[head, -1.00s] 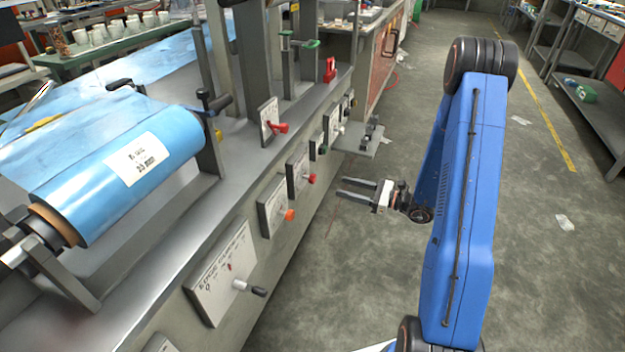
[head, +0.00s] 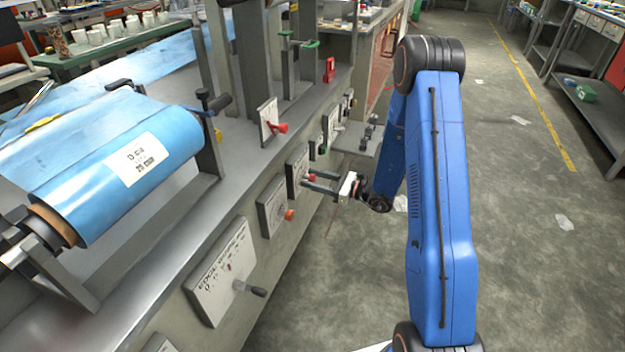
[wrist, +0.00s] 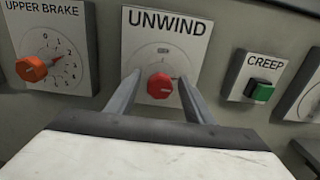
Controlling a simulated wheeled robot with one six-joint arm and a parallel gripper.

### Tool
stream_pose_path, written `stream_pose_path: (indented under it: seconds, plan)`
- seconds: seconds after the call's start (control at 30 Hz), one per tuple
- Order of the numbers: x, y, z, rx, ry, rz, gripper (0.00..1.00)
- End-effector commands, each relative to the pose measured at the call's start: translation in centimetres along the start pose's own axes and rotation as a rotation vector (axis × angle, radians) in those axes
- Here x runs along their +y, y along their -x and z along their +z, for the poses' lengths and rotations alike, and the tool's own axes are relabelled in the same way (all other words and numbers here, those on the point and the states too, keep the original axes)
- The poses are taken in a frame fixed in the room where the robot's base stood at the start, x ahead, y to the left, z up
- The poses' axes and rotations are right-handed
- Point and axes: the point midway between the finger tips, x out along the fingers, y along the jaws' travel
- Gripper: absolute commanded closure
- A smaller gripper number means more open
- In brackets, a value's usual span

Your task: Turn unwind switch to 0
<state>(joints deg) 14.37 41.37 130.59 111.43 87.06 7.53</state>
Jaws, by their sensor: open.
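The unwind switch is a red knob (wrist: 160,85) on a white plate labelled UNWIND (wrist: 168,22) in the wrist view. In the head view the red knob (head: 311,178) shows on the machine's front panel. My gripper (wrist: 160,88) is open, with one finger on each side of the knob in the picture. I cannot tell whether the fingers touch it. In the head view my gripper (head: 308,182) reaches left to the panel at the knob. The knob's present setting cannot be read clearly.
Left of the switch is an orange UPPER BRAKE dial (wrist: 31,69). To the right is a CREEP switch with a green button (wrist: 263,92). A lever on an edge plate (head: 250,289) sticks out nearer.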

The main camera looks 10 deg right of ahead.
Motion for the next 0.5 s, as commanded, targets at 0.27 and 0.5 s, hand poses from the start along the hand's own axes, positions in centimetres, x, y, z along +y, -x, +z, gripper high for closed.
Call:
stream_pose_path:
  seconds: [0.27,0.5]
  plan:
    - [0.00,-0.27,0.01,0.000,0.000,0.000,0.52]
    - [0.00,-0.25,0.00,0.000,0.001,0.000,0.94]
